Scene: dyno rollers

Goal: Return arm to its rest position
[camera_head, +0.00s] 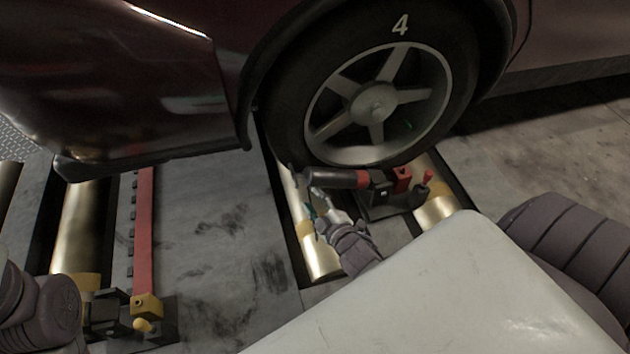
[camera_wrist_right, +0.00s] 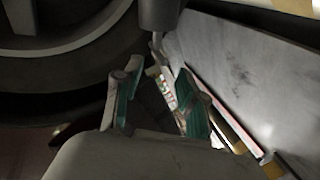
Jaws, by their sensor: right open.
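My right gripper (camera_head: 313,208) is beside the front wheel, over the gold roller (camera_head: 322,262). In the right wrist view its two green-padded fingers (camera_wrist_right: 158,92) stand apart with nothing gripped between them. A black cylinder with a red band (camera_head: 335,179) lies just above the gripper in the head view, part of a device at the tire's foot. A dark grey rod end (camera_wrist_right: 160,14) shows beyond the fingers in the wrist view. Whether a finger touches the cylinder I cannot tell. My left gripper is not in view; only part of my left arm shows at lower left.
The tire (camera_head: 283,97), marked 4, and the dark red car body (camera_head: 120,70) stand close above. A red bar (camera_head: 143,230) with a yellow end block (camera_head: 147,305) lies left. A red-tipped lever (camera_head: 428,177) stands right of the device. Grey floor plate (camera_head: 215,225) between is bare.

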